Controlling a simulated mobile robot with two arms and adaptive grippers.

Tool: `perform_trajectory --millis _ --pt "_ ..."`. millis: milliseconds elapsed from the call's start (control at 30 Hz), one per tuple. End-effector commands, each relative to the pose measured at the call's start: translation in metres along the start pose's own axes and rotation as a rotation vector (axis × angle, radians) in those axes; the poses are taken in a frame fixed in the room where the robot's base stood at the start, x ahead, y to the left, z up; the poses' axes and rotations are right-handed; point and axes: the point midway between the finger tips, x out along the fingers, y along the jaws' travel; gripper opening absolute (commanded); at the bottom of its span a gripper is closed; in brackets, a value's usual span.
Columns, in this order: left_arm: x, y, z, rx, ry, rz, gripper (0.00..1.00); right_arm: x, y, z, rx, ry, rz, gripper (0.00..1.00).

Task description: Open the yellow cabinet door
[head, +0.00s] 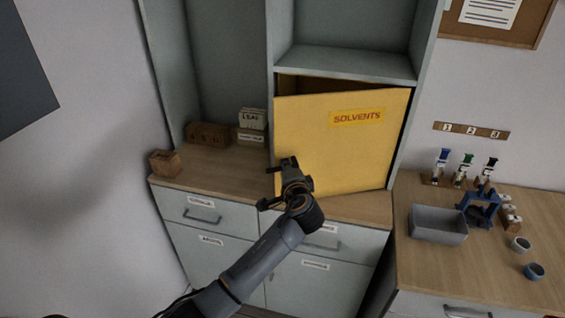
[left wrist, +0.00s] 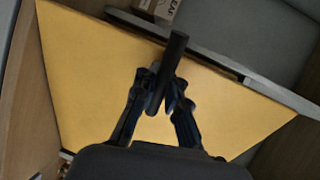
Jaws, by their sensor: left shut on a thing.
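The yellow cabinet door (head: 330,155), labelled "SOLVENTS", stands ajar in the middle of the head view. Its left side is swung out from the cabinet, and a dark gap shows above its top edge. The door also fills much of the left wrist view (left wrist: 85,75). My left gripper (head: 277,184) is at the door's lower left. In the left wrist view, its fingers (left wrist: 163,98) are shut on the dark bar handle (left wrist: 175,50). In the head view the gripper largely hides the handle. My right gripper is not in view.
The wooden counter (head: 220,170) holds a small brown box (head: 165,163) and labelled boxes (head: 252,119) left of the door. Drawers (head: 200,211) are below. On the right bench (head: 405,255) stand a grey bin (head: 437,224), a blue stand (head: 482,207) and small cups (head: 534,271).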

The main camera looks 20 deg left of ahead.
Motion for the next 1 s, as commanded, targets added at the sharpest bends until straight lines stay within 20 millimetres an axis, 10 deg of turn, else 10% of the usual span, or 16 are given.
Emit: perform_trajectory --millis 167,300,667,1000 --pt "0.0 -0.002 -0.001 0.0 0.006 -0.003 0.0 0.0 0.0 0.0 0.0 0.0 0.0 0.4" --pt "0.0 -0.002 -0.001 0.0 0.006 -0.003 0.35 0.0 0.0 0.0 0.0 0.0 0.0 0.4" --pt "-0.003 0.0 -0.001 0.001 0.007 -0.001 0.35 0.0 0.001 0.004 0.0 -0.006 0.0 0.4" --pt "-0.065 0.0 -0.002 -0.002 0.01 0.0 0.35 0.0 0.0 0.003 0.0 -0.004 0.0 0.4"
